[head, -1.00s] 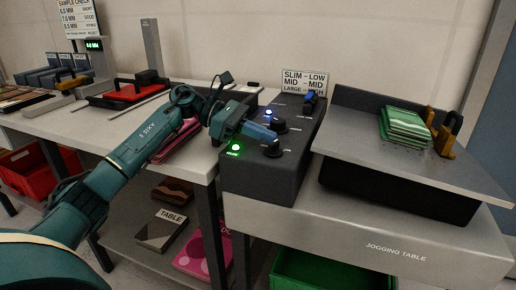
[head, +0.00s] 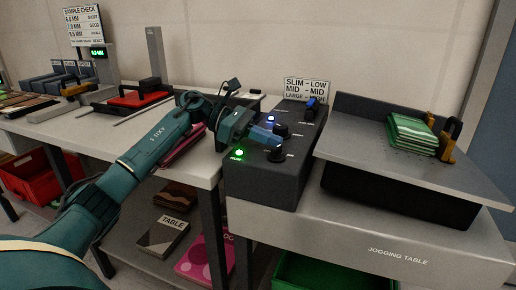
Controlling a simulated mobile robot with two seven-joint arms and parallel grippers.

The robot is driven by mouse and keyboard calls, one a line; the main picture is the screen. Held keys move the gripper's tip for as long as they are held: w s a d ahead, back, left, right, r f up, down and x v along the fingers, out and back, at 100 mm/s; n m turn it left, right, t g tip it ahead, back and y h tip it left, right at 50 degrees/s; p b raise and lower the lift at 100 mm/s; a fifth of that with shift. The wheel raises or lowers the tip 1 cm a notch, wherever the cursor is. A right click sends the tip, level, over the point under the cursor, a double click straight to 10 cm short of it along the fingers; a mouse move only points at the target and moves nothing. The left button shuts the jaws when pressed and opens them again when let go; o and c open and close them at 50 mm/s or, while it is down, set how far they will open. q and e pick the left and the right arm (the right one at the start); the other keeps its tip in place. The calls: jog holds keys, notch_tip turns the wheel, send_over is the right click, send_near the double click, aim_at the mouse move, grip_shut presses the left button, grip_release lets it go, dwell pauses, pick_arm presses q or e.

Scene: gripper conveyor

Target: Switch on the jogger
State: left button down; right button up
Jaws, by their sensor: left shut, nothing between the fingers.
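The jogger's dark control box (head: 258,182) stands at the left end of the jogging table (head: 400,240). It carries a lit green light (head: 239,153), a lit blue light (head: 270,118), two black knobs, the rear knob (head: 282,130) and the front knob (head: 276,154), and a blue switch (head: 311,104) at the back. My left gripper (head: 279,140) is shut and empty, with its blue fingertips over the box between the two knobs. I cannot tell whether they touch. A stack of green-and-white sheets (head: 411,134) sits on the tilted jogger tray (head: 360,135). My right gripper is not in view.
A sign (head: 306,90) with size settings stands behind the box. A yellow-brown clamp (head: 449,138) is beside the stack. The grey bench (head: 203,172) at left holds a red-and-black device (head: 135,96). A green bin (head: 320,275) is below the table.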

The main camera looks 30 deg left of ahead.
pick_arm(q)
jog(key=shift+s+d, duration=0.1)
jog(key=shift+s, duration=0.05)
dwell(0.7)
jog(key=shift+s+d+f, duration=0.1)
jog(key=shift+s+d, duration=0.3)
jog(key=shift+d, duration=0.15)
